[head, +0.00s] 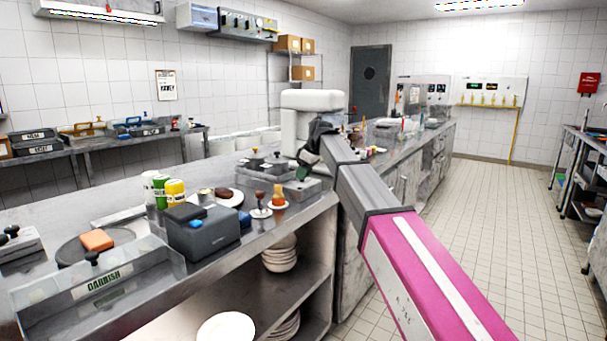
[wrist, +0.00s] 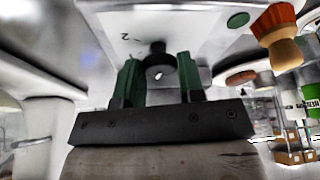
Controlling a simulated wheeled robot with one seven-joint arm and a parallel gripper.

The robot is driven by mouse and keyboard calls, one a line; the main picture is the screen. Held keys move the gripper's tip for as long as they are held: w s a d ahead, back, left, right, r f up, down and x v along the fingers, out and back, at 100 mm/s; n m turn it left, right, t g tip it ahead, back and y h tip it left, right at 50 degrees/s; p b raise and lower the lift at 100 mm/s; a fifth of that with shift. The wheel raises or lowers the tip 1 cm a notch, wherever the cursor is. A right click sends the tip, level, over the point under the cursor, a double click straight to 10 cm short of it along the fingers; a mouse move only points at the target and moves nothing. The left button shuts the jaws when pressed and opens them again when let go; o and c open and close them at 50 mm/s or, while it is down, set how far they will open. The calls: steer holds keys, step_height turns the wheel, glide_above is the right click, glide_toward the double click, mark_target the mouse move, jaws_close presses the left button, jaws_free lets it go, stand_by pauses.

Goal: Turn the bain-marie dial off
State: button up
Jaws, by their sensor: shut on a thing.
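The bain-marie (head: 268,176) is a low metal unit with black-knobbed lids, set on the steel counter at the middle of the head view. Its black round dial (wrist: 158,58) sits on a pale front panel (wrist: 115,48) in the wrist view, with a "2" printed beside it. A small white mark shows on the dial; its exact setting is unclear. My gripper (wrist: 160,78) has its green fingers on either side of the dial and is shut on it. In the head view my gripper (head: 303,172) is at the unit's right end and the dial is hidden.
A green disc (wrist: 238,20) is on the panel near the dial. An orange-and-wood item (wrist: 278,38) stands close by. A grey box (head: 205,238), tins (head: 175,192) and a garnish tray (head: 100,290) stand nearer on the counter. The tiled floor at right is clear.

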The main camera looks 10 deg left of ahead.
steer(key=shift+n+g, duration=0.4)
steer(key=shift+n, duration=0.4)
steer(key=o, duration=0.9)
steer(key=v, duration=1)
steer(key=shift+w+d+r, duration=0.1)
steer(key=shift+r, duration=0.3)
